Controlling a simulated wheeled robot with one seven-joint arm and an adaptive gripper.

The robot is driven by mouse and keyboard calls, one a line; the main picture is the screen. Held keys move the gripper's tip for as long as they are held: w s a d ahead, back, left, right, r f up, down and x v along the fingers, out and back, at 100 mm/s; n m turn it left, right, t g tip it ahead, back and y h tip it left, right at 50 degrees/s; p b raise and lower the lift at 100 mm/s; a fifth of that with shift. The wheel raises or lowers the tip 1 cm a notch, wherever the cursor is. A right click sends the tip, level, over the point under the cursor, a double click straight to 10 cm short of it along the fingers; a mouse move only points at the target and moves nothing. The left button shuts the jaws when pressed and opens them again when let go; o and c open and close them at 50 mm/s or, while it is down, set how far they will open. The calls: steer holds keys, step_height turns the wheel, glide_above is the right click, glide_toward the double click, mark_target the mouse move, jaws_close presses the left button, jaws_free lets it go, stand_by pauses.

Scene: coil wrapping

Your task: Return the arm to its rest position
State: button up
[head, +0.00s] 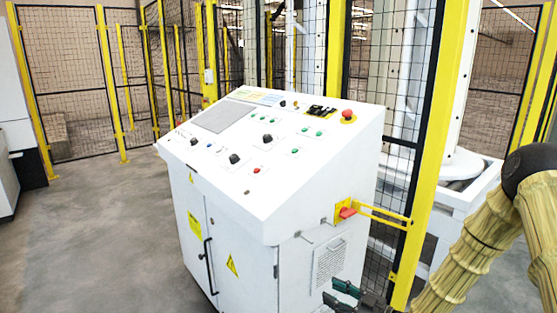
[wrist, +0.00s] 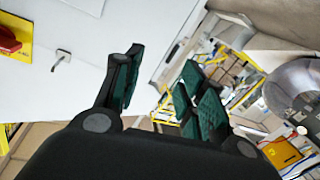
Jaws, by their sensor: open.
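My gripper (head: 343,294) shows at the bottom of the head view, low in front of the right side of the white control console (head: 225,160). Its dark green finger pads also show in the wrist view (wrist: 163,88). They are spread apart with nothing between them, so the gripper is open and empty. My arm, in a yellowish sleeve, rises at the right of the head view; part of it lies outside the picture. A red rotary switch on a yellow plate (head: 346,212) sits on the console's side, above the gripper and apart from it. It also shows at the wrist view's upper left (wrist: 8,42).
A yellow-framed mesh fence (head: 420,160) stands behind and right of the console. A yellow bar (head: 385,215) juts out near the red switch. A small metal key or handle (wrist: 61,59) protrudes from the white panel. The grey floor (head: 90,230) at left is clear.

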steer(key=s+f+m+g+h+p, duration=0.25)
steer(key=s+f+m+h, duration=0.55)
steer(key=s+f, duration=0.75)
steer(key=s+d+f+m+g+h, duration=0.1)
steer(key=s+d+g+h, duration=0.1)
steer(key=s, duration=0.7)
steer(key=s+d+f+m+g+h+p, duration=0.1)
steer(key=s+d+f+m+g+h, duration=0.1)
steer(key=s, duration=0.7)
steer(key=s+d+f+m+g+h, duration=0.1)
steer(key=s+g, duration=0.3)
steer(key=s, duration=0.5)
steer(key=shift+s+d+f+m+h, duration=0.2)
steer(key=shift+d+f+m+h, duration=0.25)
steer(key=shift+f+m, duration=0.25)
steer(key=shift+c, duration=0.5)
